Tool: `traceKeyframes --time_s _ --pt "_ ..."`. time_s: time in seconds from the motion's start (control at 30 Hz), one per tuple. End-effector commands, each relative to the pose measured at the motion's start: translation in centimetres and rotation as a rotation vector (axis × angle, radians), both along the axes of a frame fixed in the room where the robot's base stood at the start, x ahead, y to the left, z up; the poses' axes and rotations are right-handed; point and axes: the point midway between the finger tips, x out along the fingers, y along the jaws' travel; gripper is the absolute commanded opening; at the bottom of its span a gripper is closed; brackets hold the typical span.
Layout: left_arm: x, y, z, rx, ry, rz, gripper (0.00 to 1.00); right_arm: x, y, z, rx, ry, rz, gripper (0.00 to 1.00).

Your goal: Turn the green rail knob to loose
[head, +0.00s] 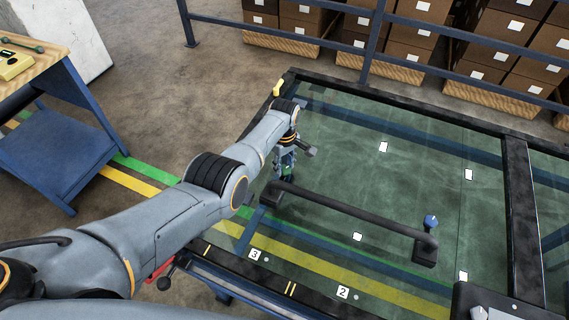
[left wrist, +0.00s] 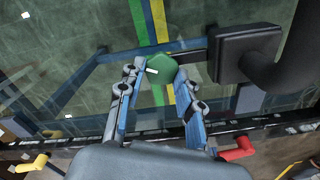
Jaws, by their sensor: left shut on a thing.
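The green rail knob (left wrist: 157,65) shows in the left wrist view between the blue fingers of my left gripper (left wrist: 161,70). The fingers are shut on its sides, and a white mark shows at its near left edge. In the head view my left gripper (head: 286,170) points down at the left end of the black rail (head: 350,212), with the knob mostly hidden by the fingers. The knob's exact turn angle cannot be told. My right gripper is in neither view.
A workbench (head: 50,60) stands left; boxes (head: 410,35) stand behind a blue railing.

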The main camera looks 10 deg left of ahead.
Motion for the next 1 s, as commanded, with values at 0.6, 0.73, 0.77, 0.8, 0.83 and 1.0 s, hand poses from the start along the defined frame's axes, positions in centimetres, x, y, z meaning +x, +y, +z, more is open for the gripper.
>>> traceKeyframes --time_s 0.6,0.73,0.77,0.8,0.83,1.0 --pt "-0.15 -0.02 -0.09 -0.001 0.002 0.170 0.03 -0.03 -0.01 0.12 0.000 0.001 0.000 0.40" --pt "-0.14 -0.02 -0.09 -0.001 0.002 0.170 0.03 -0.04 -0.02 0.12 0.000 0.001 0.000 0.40" --pt "-0.14 -0.02 -0.09 -0.001 0.002 0.170 0.03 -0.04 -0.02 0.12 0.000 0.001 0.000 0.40" --pt "-0.14 -0.02 -0.09 -0.001 0.002 0.169 0.03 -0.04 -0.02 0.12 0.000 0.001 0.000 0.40" --pt "-0.14 -0.02 -0.09 -0.001 0.002 0.169 0.03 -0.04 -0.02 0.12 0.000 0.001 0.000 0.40" --pt "-0.13 -0.01 -0.08 -0.001 0.002 0.169 0.57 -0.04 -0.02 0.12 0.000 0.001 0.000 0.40"
